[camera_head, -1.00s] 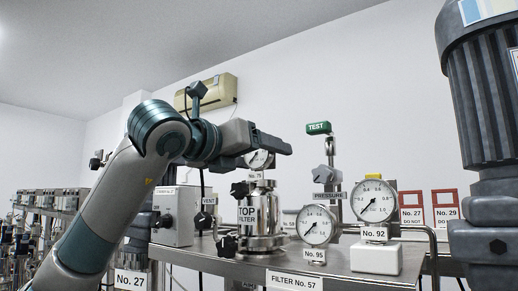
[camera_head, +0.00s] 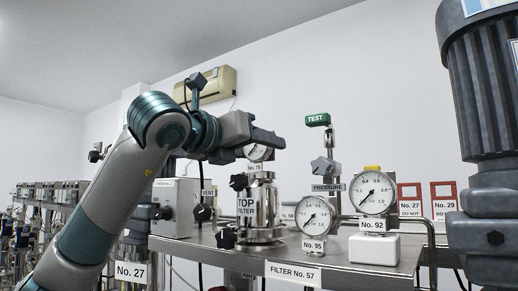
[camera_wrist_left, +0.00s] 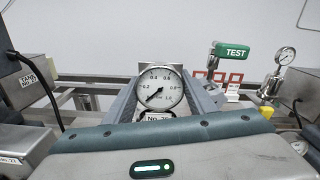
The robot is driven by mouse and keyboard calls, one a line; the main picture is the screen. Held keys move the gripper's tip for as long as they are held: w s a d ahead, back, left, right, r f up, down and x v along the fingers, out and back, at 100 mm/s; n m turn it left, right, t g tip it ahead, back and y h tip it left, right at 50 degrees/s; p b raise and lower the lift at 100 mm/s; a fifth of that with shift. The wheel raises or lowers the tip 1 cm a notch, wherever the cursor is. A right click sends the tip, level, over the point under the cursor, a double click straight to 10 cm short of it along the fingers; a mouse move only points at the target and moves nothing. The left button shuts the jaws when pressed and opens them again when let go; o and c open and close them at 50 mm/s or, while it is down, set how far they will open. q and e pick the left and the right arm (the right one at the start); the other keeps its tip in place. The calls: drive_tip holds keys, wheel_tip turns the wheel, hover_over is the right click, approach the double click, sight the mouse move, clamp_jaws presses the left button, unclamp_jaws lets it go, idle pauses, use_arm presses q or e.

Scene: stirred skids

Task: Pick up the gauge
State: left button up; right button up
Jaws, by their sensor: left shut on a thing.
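A round white-faced gauge (camera_head: 258,153) with a small number tag sits at the top of the steel TOP FILTER housing (camera_head: 267,205). My left gripper (camera_head: 268,141) reaches in from the left at the height of this gauge and is shut on it. In the left wrist view the gauge (camera_wrist_left: 160,88) faces me between the two grey fingers, with its tag partly hidden by the gripper body. I cannot tell whether the gauge still touches the housing. My right gripper is not in view.
Gauges No. 95 (camera_head: 314,215) and No. 92 (camera_head: 374,192) stand to the right on the steel bench (camera_head: 345,268). A green TEST handle (camera_head: 318,120) rises behind them. A large dark ribbed cylinder (camera_head: 485,110) stands at the right edge. A grey box (camera_head: 174,206) is left of the filter.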

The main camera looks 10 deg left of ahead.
use_arm(q)
drive_tip(key=shift+r, duration=0.2)
drive_tip(key=shift+r+b, duration=0.3)
drive_tip(key=shift+r, duration=0.25)
wheel_tip(320, 180, up, 7)
drive_tip(key=shift+f+b, duration=0.15)
drive_tip(key=shift+b, duration=0.7)
drive_tip(key=shift+r, duration=0.95)
drive_tip(key=shift+f, duration=0.1)
